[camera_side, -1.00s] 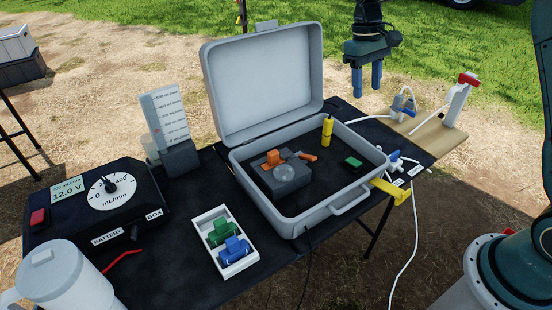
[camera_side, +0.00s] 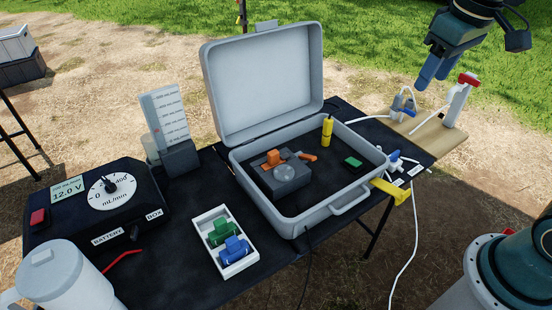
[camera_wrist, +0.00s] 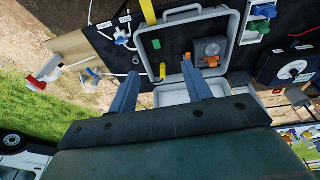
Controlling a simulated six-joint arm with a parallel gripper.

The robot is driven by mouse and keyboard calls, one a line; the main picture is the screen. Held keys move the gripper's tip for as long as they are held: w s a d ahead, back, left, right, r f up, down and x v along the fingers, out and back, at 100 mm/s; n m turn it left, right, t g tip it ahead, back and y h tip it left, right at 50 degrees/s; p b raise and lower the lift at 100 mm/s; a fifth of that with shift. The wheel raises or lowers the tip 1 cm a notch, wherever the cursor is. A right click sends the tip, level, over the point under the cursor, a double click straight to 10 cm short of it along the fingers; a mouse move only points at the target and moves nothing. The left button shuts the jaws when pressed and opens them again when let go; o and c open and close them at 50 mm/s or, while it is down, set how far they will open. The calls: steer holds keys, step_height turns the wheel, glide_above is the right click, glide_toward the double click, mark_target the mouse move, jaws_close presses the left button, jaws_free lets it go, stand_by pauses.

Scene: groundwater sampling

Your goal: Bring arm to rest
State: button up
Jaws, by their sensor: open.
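My gripper (camera_side: 433,72) is up in the air at the upper right of the side view, above the wooden board and clear of the table. Its blue fingers tilt down to the left and hold nothing. In the wrist view my gripper (camera_wrist: 158,82) shows two fingers spread apart with an empty gap between them. The open grey case (camera_side: 292,226) lies to the left of it on the black table (camera_side: 180,268). The case holds an orange-topped pump unit (camera_side: 285,175), a yellow cylinder (camera_side: 327,130) and a green block (camera_side: 353,161).
A wooden board (camera_side: 440,138) carries a white post with a red valve (camera_side: 468,79) and a blue clamp (camera_side: 404,103), close below my gripper. White tubing and a yellow bracket (camera_side: 391,189) are at the table's right edge. The air above the grass is free.

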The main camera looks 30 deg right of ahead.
steer(key=s+a+f+t, duration=0.2)
steer(key=s+t, duration=0.1)
steer(key=s, duration=0.8)
steer(key=shift+s+a+f+y, duration=0.15)
steer(key=shift+s+y, duration=0.15)
steer(key=shift+s, duration=0.1)
stand_by(0.5)
